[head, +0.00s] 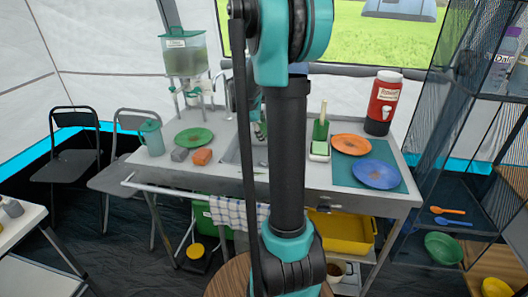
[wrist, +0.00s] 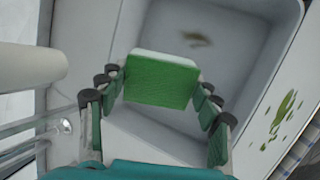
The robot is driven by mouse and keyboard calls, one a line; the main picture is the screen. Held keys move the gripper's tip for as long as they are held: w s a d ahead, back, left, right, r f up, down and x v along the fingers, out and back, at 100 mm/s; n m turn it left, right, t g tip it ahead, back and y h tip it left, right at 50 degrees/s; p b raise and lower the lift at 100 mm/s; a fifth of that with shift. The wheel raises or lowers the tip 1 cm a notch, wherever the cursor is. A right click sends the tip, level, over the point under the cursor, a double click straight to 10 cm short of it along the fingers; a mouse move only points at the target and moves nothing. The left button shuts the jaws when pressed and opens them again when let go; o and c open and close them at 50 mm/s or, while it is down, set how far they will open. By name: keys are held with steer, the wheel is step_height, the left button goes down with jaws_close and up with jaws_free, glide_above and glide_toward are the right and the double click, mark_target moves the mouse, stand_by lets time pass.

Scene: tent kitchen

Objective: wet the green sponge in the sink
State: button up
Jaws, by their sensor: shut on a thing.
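In the wrist view, the green sponge (wrist: 160,82) is a block with a pale far edge. It sits between the fingers of my gripper (wrist: 160,86), which is shut on it from both sides. The gripper holds it over the grey sink (wrist: 240,78), whose walls and floor show around and beyond it. A brownish patch (wrist: 197,40) lies on the sink floor. I see no running water. In the head view, my arm hides most of the sink (head: 232,150) and the held sponge cannot be made out clearly.
A pale rounded tube (wrist: 30,68) is close at the left in the wrist view. On the counter are grey (head: 179,154) and orange (head: 202,157) blocks, a green plate (head: 194,137), a teal pitcher (head: 151,138), a blue plate (head: 375,174) and a red dispenser (head: 383,103).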

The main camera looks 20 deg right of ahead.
steer(key=shift+r, duration=0.15)
steer(key=shift+r, duration=1.9)
